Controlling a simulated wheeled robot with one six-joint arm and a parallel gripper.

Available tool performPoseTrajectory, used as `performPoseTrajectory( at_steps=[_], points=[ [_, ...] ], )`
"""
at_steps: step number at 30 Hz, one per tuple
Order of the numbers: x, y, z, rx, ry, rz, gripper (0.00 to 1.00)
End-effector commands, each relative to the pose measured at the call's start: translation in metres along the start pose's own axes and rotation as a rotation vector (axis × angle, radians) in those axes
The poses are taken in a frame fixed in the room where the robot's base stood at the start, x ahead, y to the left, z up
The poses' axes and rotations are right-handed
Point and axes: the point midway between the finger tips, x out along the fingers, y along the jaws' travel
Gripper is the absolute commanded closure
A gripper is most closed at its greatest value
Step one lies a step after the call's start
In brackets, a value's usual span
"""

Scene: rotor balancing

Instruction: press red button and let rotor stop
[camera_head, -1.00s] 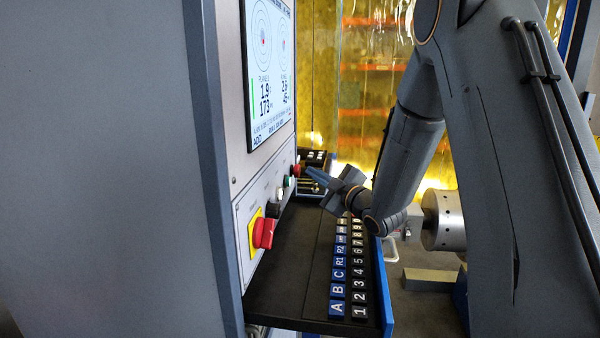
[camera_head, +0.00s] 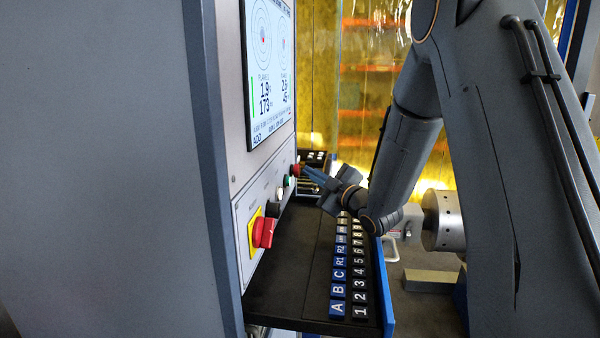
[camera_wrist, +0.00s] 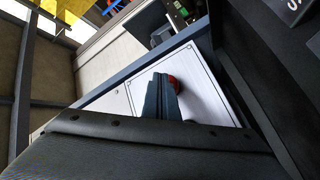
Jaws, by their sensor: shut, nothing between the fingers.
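The red button (camera_head: 296,170) is at the far end of the row on the cabinet's control panel. In the wrist view the red button (camera_wrist: 172,84) shows partly behind my fingertips on the pale panel. My gripper (camera_head: 306,171) is shut and empty, its tips pointing at the panel right by the red button. In the wrist view my gripper (camera_wrist: 160,82) covers part of the button. I cannot tell whether the tips touch it. The rotor (camera_head: 443,220), a grey metal cylinder, is at the right behind my arm. I cannot tell whether it is spinning.
A red rotary switch on a yellow plate (camera_head: 256,230) is nearer on the panel. Green (camera_head: 288,181) and dark buttons lie between. A screen (camera_head: 268,75) is above. A black shelf (camera_head: 290,290) with lettered and numbered blocks (camera_head: 338,290) juts out below my gripper.

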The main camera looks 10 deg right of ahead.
Motion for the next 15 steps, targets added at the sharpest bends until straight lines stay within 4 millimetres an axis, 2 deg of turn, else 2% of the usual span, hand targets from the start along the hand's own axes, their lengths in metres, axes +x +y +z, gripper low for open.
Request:
performPoseTrajectory(
  at_steps=[15],
  points=[
    [0.0039, -0.0029, -0.0027, 0.0, 0.0, 0.0, 1.0]
  ],
)
